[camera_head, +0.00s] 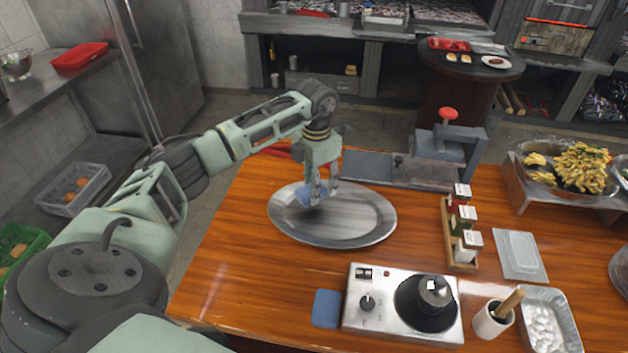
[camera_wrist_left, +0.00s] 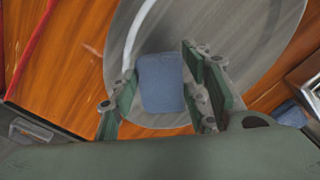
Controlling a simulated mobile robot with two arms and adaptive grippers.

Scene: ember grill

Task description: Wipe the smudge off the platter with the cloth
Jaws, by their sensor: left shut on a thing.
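The oval grey metal platter (camera_head: 352,230) lies on the wooden table, and it fills much of the left wrist view (camera_wrist_left: 245,30). My left gripper (camera_head: 322,194) points down over the platter's back left part. It is shut on a blue cloth (camera_head: 304,197). The cloth shows between the fingers in the wrist view (camera_wrist_left: 161,84), over the platter; I cannot tell whether it touches the metal. A pale curved streak (camera_wrist_left: 136,35) shows on the platter beside the cloth; I cannot tell smudge from shine. My right gripper is out of view.
A hot plate (camera_head: 385,312) stands in front of the platter, with a flat blue piece (camera_head: 326,309) to its left. A spice rack (camera_head: 460,240) stands to the right, a grey press (camera_head: 445,150) behind. Bare wood (camera_head: 235,240) lies left of the platter.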

